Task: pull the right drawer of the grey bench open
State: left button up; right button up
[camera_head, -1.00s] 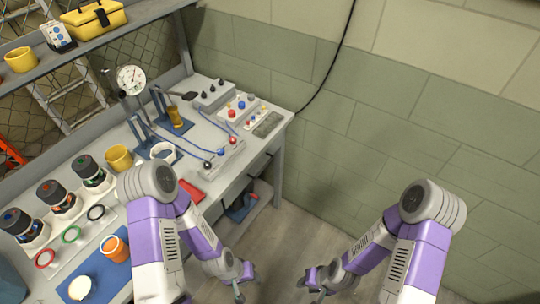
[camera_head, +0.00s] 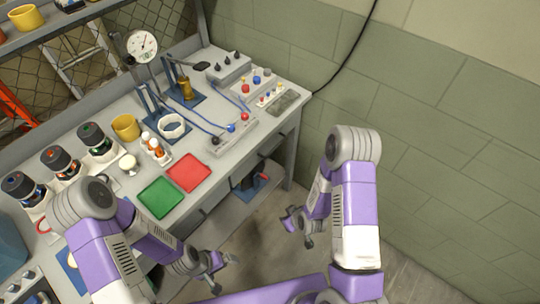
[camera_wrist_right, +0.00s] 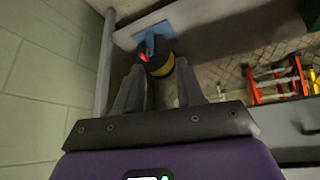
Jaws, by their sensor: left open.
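The grey bench (camera_head: 218,163) runs from the lower left to the upper middle of the head view. Its right drawer front (camera_head: 273,144) lies under the right end of the top and appears shut. My left gripper (camera_head: 217,272) is open and empty, in front of the bench at the bottom of the picture. My right gripper (camera_head: 299,228) is right of the bench front, apart from it. In the right wrist view my right gripper (camera_wrist_right: 158,84) has its fingers apart, with nothing clearly held. A grey panel with a dark handle (camera_wrist_right: 308,129) shows at its right edge.
A lower shelf under the bench holds a blue item with a red part (camera_head: 250,182). Red (camera_head: 189,172) and green (camera_head: 160,198) trays lie near the top's front edge. A green block wall (camera_head: 430,130) stands at right. Floor between bench and wall is open.

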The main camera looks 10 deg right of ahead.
pick_arm(q)
notch_tip(320, 180, down, 10)
jog(key=b, duration=0.8)
jog(key=shift+r, duration=0.15)
pick_arm(e)
jog(key=w+r+n+t, duration=0.2)
jog(key=w+n+t, duration=0.1)
jog(key=w+n, duration=0.3)
jog(key=w+d+r+n+t+y, duration=0.1)
jog(key=w+r+n+t, duration=0.2)
jog(key=w, duration=0.7)
jog(key=w+d+r+n+t+y, duration=0.1)
jog(key=w+r+n+t, duration=0.1)
jog(key=w+n, duration=0.6)
jog(key=shift+w+d+r+n+t, duration=0.3)
jog(key=shift+w+t, duration=0.25)
jog(key=shift+t, duration=0.25)
jog(key=shift+f, duration=0.1)
grip_shut()
